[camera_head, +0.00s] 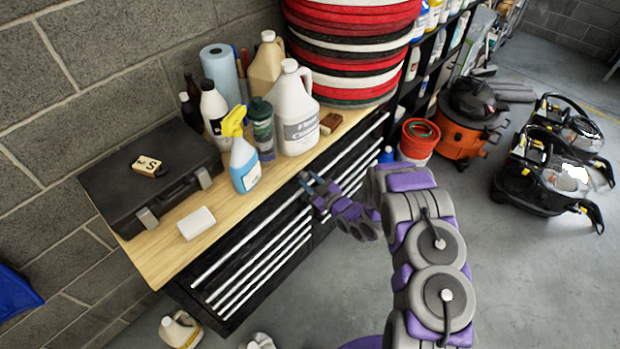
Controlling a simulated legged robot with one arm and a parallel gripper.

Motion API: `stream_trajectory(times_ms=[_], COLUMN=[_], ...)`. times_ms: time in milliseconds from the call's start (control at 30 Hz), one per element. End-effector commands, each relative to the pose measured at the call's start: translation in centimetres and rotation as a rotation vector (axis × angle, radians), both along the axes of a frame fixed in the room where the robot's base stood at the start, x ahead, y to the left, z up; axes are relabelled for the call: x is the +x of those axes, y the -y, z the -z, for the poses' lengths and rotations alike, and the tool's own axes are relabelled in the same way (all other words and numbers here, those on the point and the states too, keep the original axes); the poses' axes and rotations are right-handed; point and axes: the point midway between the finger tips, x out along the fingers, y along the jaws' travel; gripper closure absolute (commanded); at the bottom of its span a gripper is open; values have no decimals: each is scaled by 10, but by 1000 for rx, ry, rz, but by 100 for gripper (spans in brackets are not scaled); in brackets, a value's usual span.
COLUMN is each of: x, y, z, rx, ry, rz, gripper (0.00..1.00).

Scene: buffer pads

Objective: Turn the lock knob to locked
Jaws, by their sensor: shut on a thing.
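The black tool chest (213,272) with silver drawer handles stands against the block wall under a wooden top. My gripper (306,181) is at the chest's front face, near the upper edge, between the left and right banks of drawers. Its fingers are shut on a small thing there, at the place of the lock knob. The fingers cover the knob, so its shape and the way it points cannot be seen.
The wooden top (163,256) holds a black case (150,175), a blue spray bottle (243,165), a white jug (293,115) and a white block (196,223). Jugs stand on the floor below. An orange vacuum (467,125) is at right.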

Motion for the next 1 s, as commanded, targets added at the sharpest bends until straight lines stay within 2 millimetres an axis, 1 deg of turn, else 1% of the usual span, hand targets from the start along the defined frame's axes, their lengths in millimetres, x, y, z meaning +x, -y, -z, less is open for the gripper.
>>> stream_trajectory(times_ms=[567,1000], x=[1,2], y=[1,2], z=[-4,-2], rx=[336,573], ry=[-431,-739], rz=[0,3], gripper=[95,95])
